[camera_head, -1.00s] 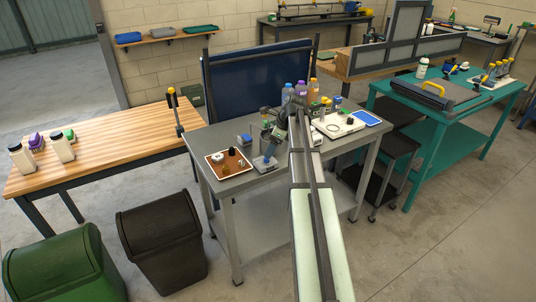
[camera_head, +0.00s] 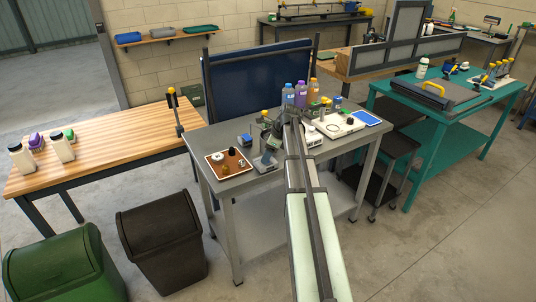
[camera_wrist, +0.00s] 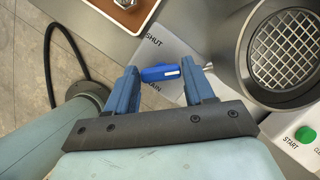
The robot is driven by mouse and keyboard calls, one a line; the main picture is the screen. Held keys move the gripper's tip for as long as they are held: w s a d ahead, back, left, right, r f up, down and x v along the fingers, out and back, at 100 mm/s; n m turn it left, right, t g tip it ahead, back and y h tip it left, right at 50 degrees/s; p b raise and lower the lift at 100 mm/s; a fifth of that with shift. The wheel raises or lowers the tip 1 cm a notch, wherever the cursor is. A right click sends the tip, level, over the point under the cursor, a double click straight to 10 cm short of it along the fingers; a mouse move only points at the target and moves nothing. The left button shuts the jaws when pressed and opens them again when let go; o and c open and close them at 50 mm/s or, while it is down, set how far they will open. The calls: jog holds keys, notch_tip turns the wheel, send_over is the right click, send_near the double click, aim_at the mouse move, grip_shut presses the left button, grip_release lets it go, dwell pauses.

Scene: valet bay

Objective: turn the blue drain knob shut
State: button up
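The blue drain knob (camera_wrist: 158,73) shows in the wrist view as a short bar with a white mark on its right end. It lies crosswise between the two blue fingers of my gripper (camera_wrist: 162,78). One finger is at each end of the bar, very close to it; I cannot tell whether they press on it. The word SHUT is printed above the knob, and a partly hidden label ending in RAIN is below it. The white mark points right, not at SHUT. In the head view my gripper (camera_head: 266,158) is at the grey table's near-left part; the knob is not clear there.
A metal basin with a mesh bottom (camera_wrist: 292,45) stands close right of my gripper. A green START button (camera_wrist: 305,134) is below it. A brown tray (camera_head: 229,172) lies left of my gripper, and bottles (camera_head: 300,95) stand behind my arm.

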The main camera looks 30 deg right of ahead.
jog(key=c, duration=0.6)
jog(key=shift+n, duration=0.3)
jog(key=n, duration=0.1)
jog(key=n+g+y, duration=0.1)
jog(key=n, duration=0.1)
jog(key=shift+w+d+n, duration=0.15)
jog(key=shift+w+n, duration=0.05)
jog(key=shift+n, duration=0.1)
jog(key=n+g, duration=0.2)
jog(key=n, duration=0.2)
jog(key=shift+w+n, duration=0.1)
jog(key=shift+n, duration=0.2)
jog(key=n+g, duration=0.1)
jog(key=n, duration=0.3)
jog(key=shift+w+g, duration=0.1)
jog(key=shift+g, duration=0.3)
jog(key=shift+n+g+h, duration=0.25)
jog(key=shift+n+g, duration=0.15)
jog(key=shift+n, duration=0.85)
jog(key=shift+n+g+h, duration=0.25)
jog(key=shift+n+g, duration=0.15)
jog(key=shift+n, duration=0.85)
